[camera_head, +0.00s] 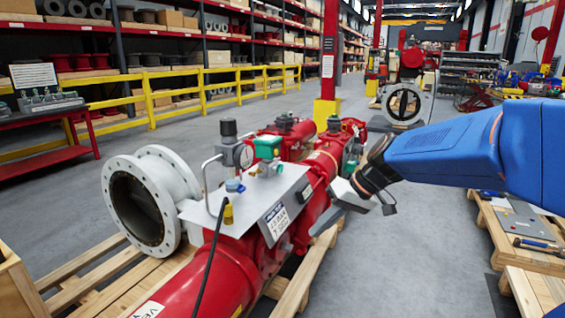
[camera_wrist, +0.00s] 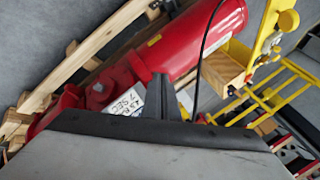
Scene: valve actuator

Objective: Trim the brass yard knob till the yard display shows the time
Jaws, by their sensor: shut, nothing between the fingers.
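A brass-yellow knob-like fitting (camera_head: 228,213) stands at the near edge of the grey panel (camera_head: 197,211) on the red actuator (camera_head: 222,268). A white plate with dark text (camera_head: 277,221) is on the panel's sloping face; I cannot tell whether it is the yard display. In the wrist view a white plate (camera_wrist: 130,100) partly shows "7 SEC", its other text unclear. My gripper (camera_head: 328,219) is shut and empty, right of the panel and apart from the brass fitting. Its fingers (camera_wrist: 163,84) cover part of the plate in the wrist view.
A grey flanged valve (camera_head: 152,200) stands left of the actuator on a wooden pallet (camera_head: 100,280). A black cable (camera_head: 208,262) runs over the actuator. Yellow railings (camera_head: 185,92) stand behind.

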